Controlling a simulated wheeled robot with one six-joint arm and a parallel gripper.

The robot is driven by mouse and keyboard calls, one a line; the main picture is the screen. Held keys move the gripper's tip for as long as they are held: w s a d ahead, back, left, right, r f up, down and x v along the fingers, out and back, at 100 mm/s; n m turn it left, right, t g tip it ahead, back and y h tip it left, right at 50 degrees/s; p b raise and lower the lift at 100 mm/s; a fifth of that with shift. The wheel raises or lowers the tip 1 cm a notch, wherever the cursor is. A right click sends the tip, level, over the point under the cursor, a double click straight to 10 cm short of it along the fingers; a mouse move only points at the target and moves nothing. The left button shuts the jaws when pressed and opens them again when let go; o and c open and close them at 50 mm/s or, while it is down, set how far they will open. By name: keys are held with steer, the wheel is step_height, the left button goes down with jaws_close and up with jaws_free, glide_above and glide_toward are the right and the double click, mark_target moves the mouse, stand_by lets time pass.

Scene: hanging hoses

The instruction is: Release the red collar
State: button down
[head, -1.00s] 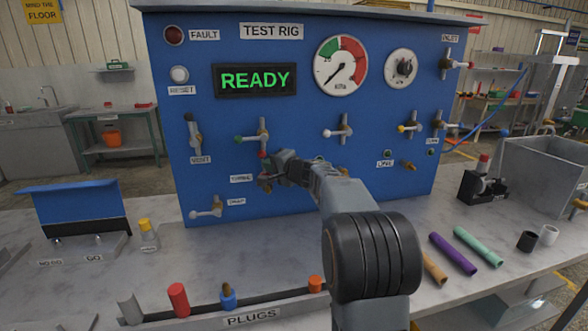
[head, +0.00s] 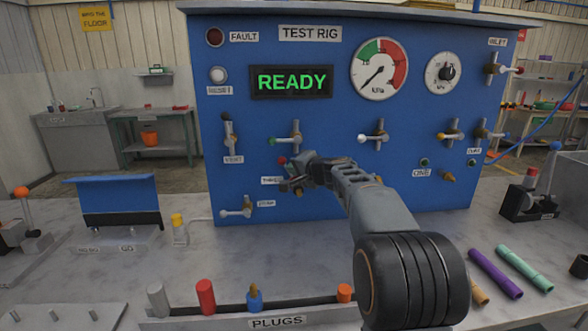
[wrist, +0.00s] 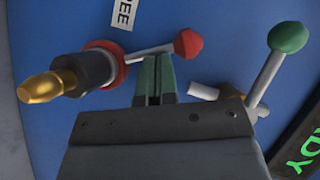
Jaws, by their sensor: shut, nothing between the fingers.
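The red collar (wrist: 118,66) is a ring around a dark fitting with a brass tip (wrist: 40,87), at the left in the wrist view. A lever with a red knob (wrist: 188,43) runs beside it. My gripper (wrist: 157,62) is shut and empty, its fingertips just right of the collar and below the lever in that picture; I cannot tell whether they touch either. In the head view my gripper (head: 294,182) is at the lower left of the blue test rig (head: 330,210), below the red knob (head: 282,160). The collar is not clear there.
A green-knobbed valve lever (wrist: 288,38) stands close to the right of my fingers. A white-knobbed valve (head: 237,209) is lower left on the panel. A plug rack (head: 278,321) lies on the bench in front. The bench (head: 290,255) between rack and rig is clear.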

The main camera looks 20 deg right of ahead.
steer(key=w+d+r+v, duration=0.1)
steer(key=d+v, duration=0.1)
steer(key=v, duration=1.1)
steer(key=shift+r, duration=0.3)
steer(key=shift+w, duration=0.15)
